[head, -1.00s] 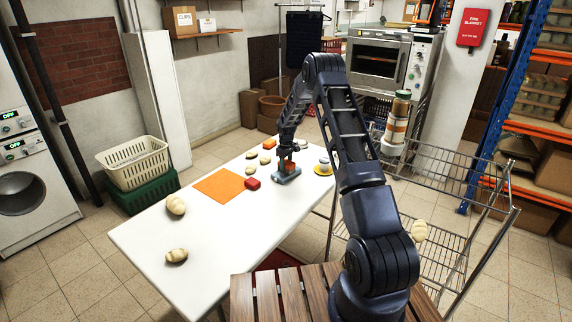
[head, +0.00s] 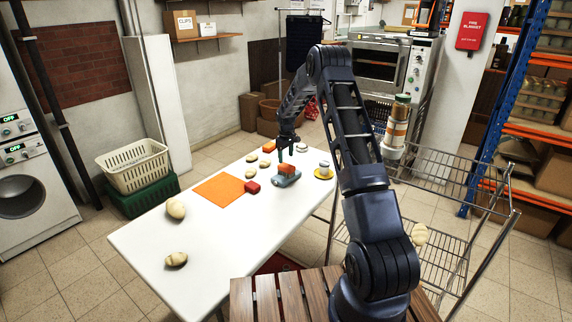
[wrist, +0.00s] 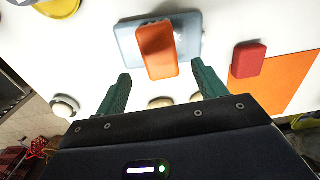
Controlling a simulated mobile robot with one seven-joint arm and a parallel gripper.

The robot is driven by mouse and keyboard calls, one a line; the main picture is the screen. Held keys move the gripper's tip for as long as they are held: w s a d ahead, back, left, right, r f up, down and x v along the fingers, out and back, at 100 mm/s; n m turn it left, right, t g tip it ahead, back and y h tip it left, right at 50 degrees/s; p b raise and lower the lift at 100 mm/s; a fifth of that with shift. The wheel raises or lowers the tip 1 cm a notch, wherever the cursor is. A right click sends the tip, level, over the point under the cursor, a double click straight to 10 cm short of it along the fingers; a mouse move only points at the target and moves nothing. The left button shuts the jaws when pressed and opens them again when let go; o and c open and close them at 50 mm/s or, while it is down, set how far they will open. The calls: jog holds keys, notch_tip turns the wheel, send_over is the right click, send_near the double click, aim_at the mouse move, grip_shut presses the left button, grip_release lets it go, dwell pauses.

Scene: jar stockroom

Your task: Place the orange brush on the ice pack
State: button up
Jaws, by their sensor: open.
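The orange brush (head: 287,168) looks like a plain oblong block. It lies on the pale blue ice pack (head: 289,180) on the white table. In the wrist view the brush (wrist: 157,52) rests across the middle of the ice pack (wrist: 190,25), with one end reaching past the pack's near edge. My gripper (head: 287,150) is above and just behind them. In the wrist view its green fingers (wrist: 160,85) are spread wide, with nothing between them, apart from the brush.
A red block (head: 252,187) and an orange mat (head: 219,189) lie left of the pack. A yellow plate (head: 324,176) with a small pot stands to its right. Several pale stones lie around, and another orange object (head: 269,147) is farther back. The table's near part is mostly clear.

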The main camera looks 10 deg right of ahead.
aim_at(286, 165)
jog(key=s+d+r+m, duration=0.1)
jog(key=s+r, duration=0.2)
jog(key=r, duration=0.4)
jog(key=s+d+r+t, duration=0.1)
jog(key=s+r, duration=0.3)
jog(key=r, duration=0.3)
jog(key=s+d+r+m, duration=0.1)
jog(key=s+r, duration=0.2)
jog(key=r, duration=0.4)
jog(key=s+d+r+m+t, duration=0.1)
jog(key=s+d+r+m, duration=0.15)
jog(key=s+r, duration=1.05)
jog(key=s+d+m+t, duration=0.1)
jog(key=s+m, duration=0.1)
jog(key=s, duration=1.5)
jog(key=s+d+m+t, duration=0.1)
jog(key=s+d+m, duration=0.1)
jog(key=s, duration=1.5)
jog(key=shift+s+d+f+t, duration=0.25)
jog(key=shift+s+t, duration=0.05)
jog(key=shift+s, duration=0.1)
